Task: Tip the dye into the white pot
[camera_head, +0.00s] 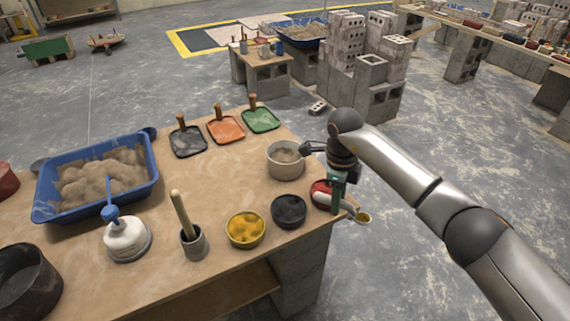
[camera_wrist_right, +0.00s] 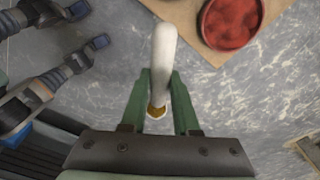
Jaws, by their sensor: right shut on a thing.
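My right gripper (camera_head: 338,203) is shut on a white-handled scoop (camera_head: 350,209), past the table's right end beside the red dye bowl (camera_head: 319,188). The scoop's small bowl end, with yellow dye (camera_head: 363,218) in it, points right. In the right wrist view my green fingers (camera_wrist_right: 160,104) close around the scoop (camera_wrist_right: 163,55), and yellow shows between them. The pale, whitish pot (camera_head: 272,164) stands behind and left of the gripper, with grey-brown stuff inside. The yellow dye bowl (camera_head: 246,229) and black dye bowl (camera_head: 288,211) stand near the front edge.
Black, orange and green trays (camera_head: 262,120) lie at the back. Open floor lies to the right.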

